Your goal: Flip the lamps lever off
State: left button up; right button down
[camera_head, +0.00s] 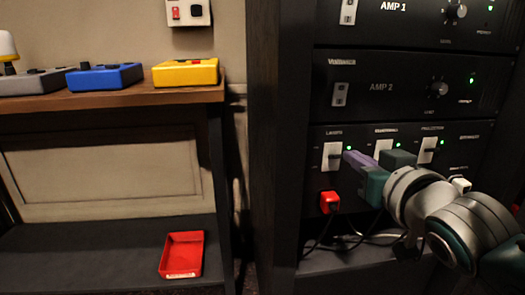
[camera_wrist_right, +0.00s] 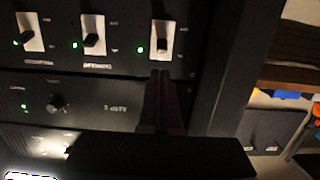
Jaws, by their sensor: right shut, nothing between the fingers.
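The lamps lever (camera_head: 333,156) is a dark handle on a white plate, under a "Lamps" label on the lower rack panel. A green light glows beside it. In the right wrist view, which looks upside down, the lamps lever (camera_wrist_right: 161,44) is the rightmost of three. My right gripper (camera_head: 348,156) has purple fingers, shut and empty, just right of the lamps plate in the head view. In the wrist view its fingertips (camera_wrist_right: 161,73) lie close to that plate; I cannot tell whether they touch it. My left gripper is not in view.
Two similar levers, the middle one (camera_head: 383,149) and the right one (camera_head: 428,149), stand along the panel with green lights. Amplifier panels (camera_head: 405,85) are above. At left, a shelf (camera_head: 120,98) bears several boxes; a red tray (camera_head: 182,254) lies lower.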

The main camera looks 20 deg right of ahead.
aim_at(333, 144)
jog(key=b+x, duration=0.1)
jog(key=x, duration=0.3)
jog(key=shift+w+f+b, duration=0.15)
jog(key=shift+w+b, duration=0.05)
jog(key=shift+b, duration=0.1)
jog(key=shift+w+d, duration=0.2)
jog(key=shift+w, duration=0.45)
